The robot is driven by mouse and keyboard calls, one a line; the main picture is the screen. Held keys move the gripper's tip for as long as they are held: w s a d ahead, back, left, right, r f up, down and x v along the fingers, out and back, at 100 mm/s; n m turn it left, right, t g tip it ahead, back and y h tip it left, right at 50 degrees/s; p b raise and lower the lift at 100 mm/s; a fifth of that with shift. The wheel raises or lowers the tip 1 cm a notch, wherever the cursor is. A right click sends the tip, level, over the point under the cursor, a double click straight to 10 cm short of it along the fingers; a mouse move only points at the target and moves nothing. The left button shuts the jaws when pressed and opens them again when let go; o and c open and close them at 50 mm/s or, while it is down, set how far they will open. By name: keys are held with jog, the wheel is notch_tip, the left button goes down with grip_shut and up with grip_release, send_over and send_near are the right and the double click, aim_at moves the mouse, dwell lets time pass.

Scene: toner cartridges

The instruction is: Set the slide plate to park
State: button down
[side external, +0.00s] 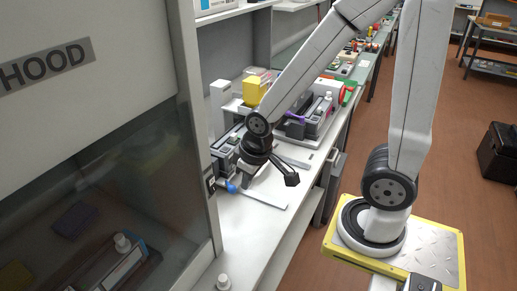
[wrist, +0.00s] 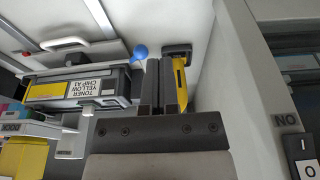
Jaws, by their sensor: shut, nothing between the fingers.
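My gripper (wrist: 161,88) is shut and empty, its two dark fingers side by side in the wrist view. In the side view my gripper (side external: 245,182) points down, low over the bench beside the hood. A blue ball knob (wrist: 140,52) shows just left of the fingertips in the wrist view; it also shows in the side view (side external: 231,186). A yellow part (wrist: 180,85) with a dark slot stands right beside the fingers; I cannot tell if they touch. A flat pale plate (side external: 265,199) lies on the bench. I cannot tell which part is the slide plate.
A toner cartridge (wrist: 75,88) labelled yellow lies left of my fingers. The hood wall (side external: 196,100) stands close by, with a switch panel (wrist: 303,155). A small white bottle (side external: 223,282) is at the bench front. More devices and a yellow box (side external: 256,91) stand farther back.

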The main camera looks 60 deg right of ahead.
jog(key=c, duration=0.8)
grip_release()
jog(key=shift+c, duration=0.2)
jog(key=shift+o, duration=1)
jog(key=shift+w+d, duration=0.15)
jog(key=shift+d, duration=0.05)
jog(key=w+d+f+m, duration=0.2)
jog(key=d+m, duration=0.7)
jog(key=d, duration=0.2)
jog(key=w+d+f+m, duration=0.2)
jog(key=d+m, duration=0.6)
jog(key=d, duration=0.3)
jog(key=shift+w+d+f+m+g, duration=0.2)
jog(key=shift+f+m+g, duration=0.1)
jog(key=shift+f+m, duration=0.1)
jog(key=shift+w+f, duration=0.25)
jog(key=shift+f, duration=1)
jog(key=shift+w+f, duration=0.2)
jog(key=shift+f, duration=1.05)
jog(key=shift+w+f, duration=0.25)
jog(key=shift+f, duration=1)
